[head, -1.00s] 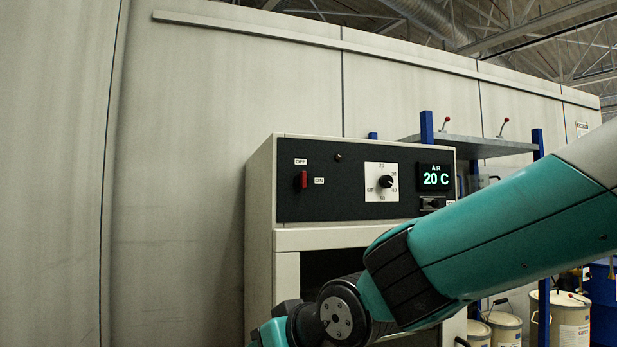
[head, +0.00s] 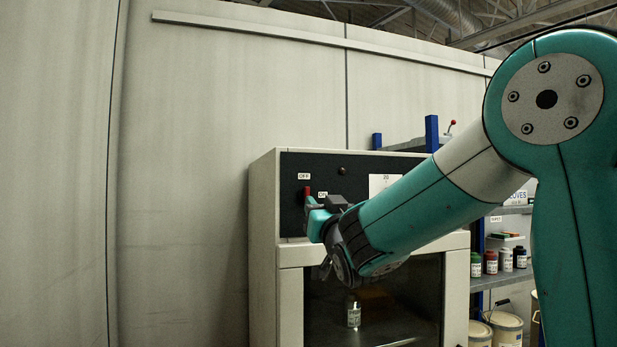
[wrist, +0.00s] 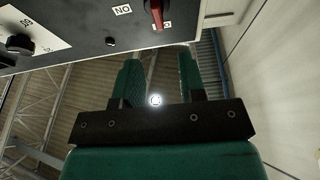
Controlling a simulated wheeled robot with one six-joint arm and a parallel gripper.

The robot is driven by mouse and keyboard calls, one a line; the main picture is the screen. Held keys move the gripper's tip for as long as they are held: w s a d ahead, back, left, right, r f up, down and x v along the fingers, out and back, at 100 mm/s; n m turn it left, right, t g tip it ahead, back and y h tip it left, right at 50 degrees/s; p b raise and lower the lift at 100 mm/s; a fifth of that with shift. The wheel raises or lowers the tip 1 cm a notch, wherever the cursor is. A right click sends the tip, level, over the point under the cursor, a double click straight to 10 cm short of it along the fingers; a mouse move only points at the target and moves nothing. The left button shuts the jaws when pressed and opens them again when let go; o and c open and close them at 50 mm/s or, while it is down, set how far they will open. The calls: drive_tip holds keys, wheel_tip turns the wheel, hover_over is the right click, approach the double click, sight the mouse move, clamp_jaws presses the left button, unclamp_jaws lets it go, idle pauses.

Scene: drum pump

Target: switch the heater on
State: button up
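The heater is a pale cabinet (head: 262,215) with a black control panel (head: 345,167). Its red switch lever (head: 307,191) stands upright below the OFF label (head: 304,176), with the ON label (head: 322,195) to its right. In the wrist view the lever (wrist: 157,14) shows at the top edge, partly cut off, beside an inverted ON label (wrist: 122,10). My gripper (wrist: 160,62) is open and empty, its two green fingers apart. Its fingertips are close to the lever, which lines up with the gap between them. In the head view my gripper (head: 316,214) is just below the lever.
The dial plate (head: 383,183) is partly behind my arm, and its black knob (wrist: 20,44) shows in the wrist view. The temperature display is hidden. A glass door (head: 345,290) with a bottle (head: 353,313) behind it is below. Shelves with jars (head: 491,262) stand at right.

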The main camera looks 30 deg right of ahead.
sight(308, 189)
drive_tip(key=p+x, duration=0.3)
drive_tip(key=x, duration=0.4)
drive_tip(key=shift+r, duration=0.1)
drive_tip(key=shift+w+d+r+p, duration=0.15)
drive_tip(key=shift+w+p, duration=0.25)
drive_tip(key=shift+w, duration=0.25)
drive_tip(key=shift+c, duration=0.2)
clamp_jaws()
